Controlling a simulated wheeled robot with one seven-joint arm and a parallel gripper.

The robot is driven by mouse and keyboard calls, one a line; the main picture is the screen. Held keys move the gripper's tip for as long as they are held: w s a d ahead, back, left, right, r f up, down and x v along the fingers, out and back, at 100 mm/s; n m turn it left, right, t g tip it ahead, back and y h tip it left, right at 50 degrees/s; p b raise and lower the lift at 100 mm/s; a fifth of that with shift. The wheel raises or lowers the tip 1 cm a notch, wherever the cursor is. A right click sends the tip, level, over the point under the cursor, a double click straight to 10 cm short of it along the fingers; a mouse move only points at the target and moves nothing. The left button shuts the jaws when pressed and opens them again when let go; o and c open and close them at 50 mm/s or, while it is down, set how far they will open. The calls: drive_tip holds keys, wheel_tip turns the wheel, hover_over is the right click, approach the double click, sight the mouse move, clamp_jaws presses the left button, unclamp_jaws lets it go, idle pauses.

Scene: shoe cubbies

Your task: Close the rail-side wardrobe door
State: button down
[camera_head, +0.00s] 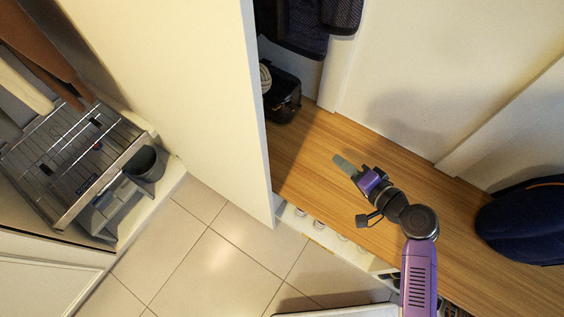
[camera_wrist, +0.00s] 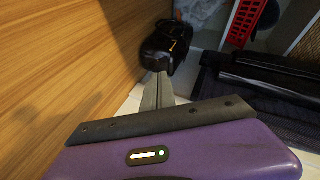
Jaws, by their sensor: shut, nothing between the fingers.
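The cream wardrobe door (camera_head: 185,85) stands open in the head view, its free lower corner reaching out over the tiled floor. It is at the left of the opening where dark clothes (camera_head: 305,22) hang. My gripper (camera_head: 342,160) is to the right of the door, over the wooden surface, apart from the door and pointing up-left. In the wrist view the fingers (camera_wrist: 158,88) are together and empty, pointing at a black object (camera_wrist: 166,46). The door cannot be made out in the wrist view.
A black bag (camera_head: 282,95) sits on the wooden bench (camera_head: 400,165) inside the opening. A navy bag (camera_head: 525,220) is at the right. A metal rack (camera_head: 70,160) stands at the left. Tiled floor (camera_head: 205,255) is clear below the door. The wrist view shows a red basket (camera_wrist: 245,20).

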drive_tip(key=a+r+n+g+y, duration=0.1)
drive_tip(key=a+r+g+y, duration=0.1)
drive_tip(key=a+y, duration=0.3)
drive_tip(key=a+r+n+g+y, duration=0.2)
drive_tip(key=a+r+y, duration=0.2)
drive_tip(key=a, duration=1)
drive_tip(key=shift+r+y, duration=0.2)
drive_tip(key=shift+y, duration=0.3)
drive_tip(key=shift+s+a, duration=0.15)
